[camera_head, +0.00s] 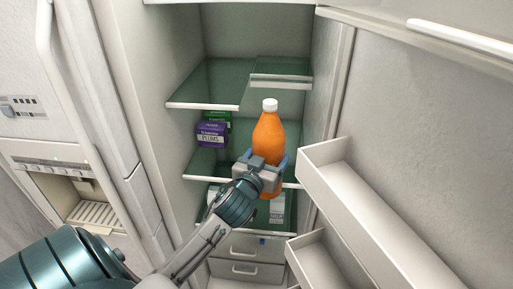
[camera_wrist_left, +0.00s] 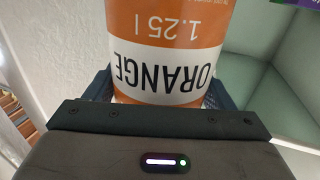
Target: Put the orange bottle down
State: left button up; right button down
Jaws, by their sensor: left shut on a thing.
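The orange bottle (camera_head: 268,135) with a white cap stands upright in the head view, in front of or over the middle glass shelf (camera_head: 291,141) of the open fridge. My left gripper (camera_head: 262,165) is shut around its lower part. In the left wrist view the bottle (camera_wrist_left: 165,45) fills the space between the fingers, with its "ORANGE 1.25 l" label upside down. The bottle's base is partly hidden by the gripper, and I cannot tell whether it touches the shelf. My right gripper is not in view.
A purple box (camera_head: 211,134) and a green box (camera_head: 219,117) stand on the middle shelf to the left. A carton (camera_head: 277,208) stands on the shelf below. The open door with its bins (camera_head: 345,190) is close on the right. Drawers (camera_head: 245,270) are at the bottom.

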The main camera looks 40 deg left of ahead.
pick_arm(q)
jog(key=shift+w+a+r, duration=0.15)
jog(key=shift+w+r, duration=0.05)
jog(key=shift+r, duration=0.3)
jog(key=w+a+f+p, duration=0.2)
jog(key=w+a+p, duration=0.1)
jog(key=w, duration=0.4)
jog(key=w+a+f+p, duration=0.3)
jog(key=w, duration=0.3)
jog(key=shift+w, duration=0.35)
jog(key=shift+f, duration=0.1)
jog(key=o, duration=2)
jog(key=shift+s+f, duration=0.1)
jog(key=shift+f, duration=0.05)
jog(key=shift+s+d, duration=0.1)
